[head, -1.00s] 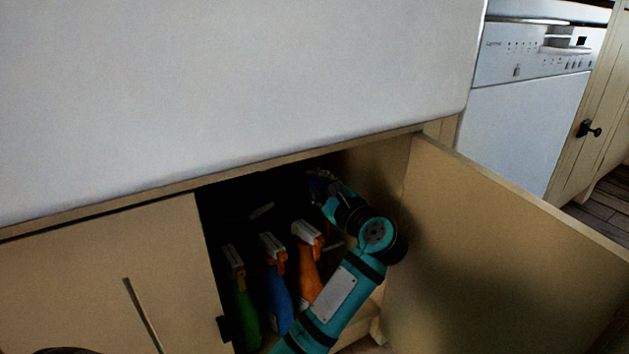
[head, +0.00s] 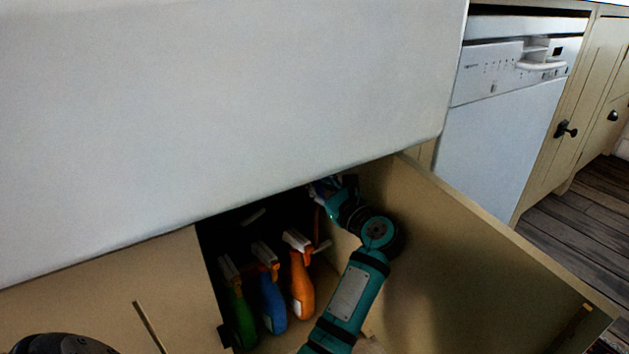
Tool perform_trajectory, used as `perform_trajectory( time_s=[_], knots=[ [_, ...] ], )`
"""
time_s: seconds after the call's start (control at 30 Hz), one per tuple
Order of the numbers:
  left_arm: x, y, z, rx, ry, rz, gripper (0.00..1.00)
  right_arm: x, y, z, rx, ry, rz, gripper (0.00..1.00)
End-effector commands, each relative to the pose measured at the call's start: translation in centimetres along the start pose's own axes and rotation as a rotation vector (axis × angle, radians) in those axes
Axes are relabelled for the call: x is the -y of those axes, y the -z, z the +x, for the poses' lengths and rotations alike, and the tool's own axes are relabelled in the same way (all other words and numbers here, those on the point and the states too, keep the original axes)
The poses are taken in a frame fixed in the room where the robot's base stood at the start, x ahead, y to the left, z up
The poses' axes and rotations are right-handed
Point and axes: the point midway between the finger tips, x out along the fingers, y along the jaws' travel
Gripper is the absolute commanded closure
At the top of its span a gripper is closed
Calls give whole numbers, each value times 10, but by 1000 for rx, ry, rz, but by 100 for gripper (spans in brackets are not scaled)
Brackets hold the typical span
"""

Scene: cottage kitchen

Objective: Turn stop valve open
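The open cupboard (head: 345,270) under the white sink front is dark inside. My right arm reaches into it from below. My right gripper (head: 325,188) is at the upper back of the opening, just under the sink's lower edge. It is small and shadowed, so its fingers and anything between them cannot be made out. I cannot clearly pick out the stop valve. A short pale bar (head: 254,216) shows in the dark to the left of the gripper, and another pale piece (head: 322,246) shows below it; I cannot tell what either is. My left gripper is not in view.
Green (head: 243,320), blue (head: 272,302) and orange (head: 302,285) spray bottles stand in the cupboard, left of my arm. The open door (head: 470,260) bounds the right side; a closed door (head: 120,290) is at left. A white dishwasher (head: 495,135) stands beyond.

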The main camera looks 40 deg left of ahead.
Motion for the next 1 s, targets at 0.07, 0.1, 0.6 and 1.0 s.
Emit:
perform_trajectory(
  time_s=[0.07,0.1,0.6,1.0],
  knots=[
    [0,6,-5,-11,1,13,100,0,0,0,1,0,0,100],
    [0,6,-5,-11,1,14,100,0,0,-1,1,0,0,100],
    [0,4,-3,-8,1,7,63,0,0,0,1,0,1,100],
    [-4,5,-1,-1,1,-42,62,2,3,-10,-3,2,-1,100]
  ],
)
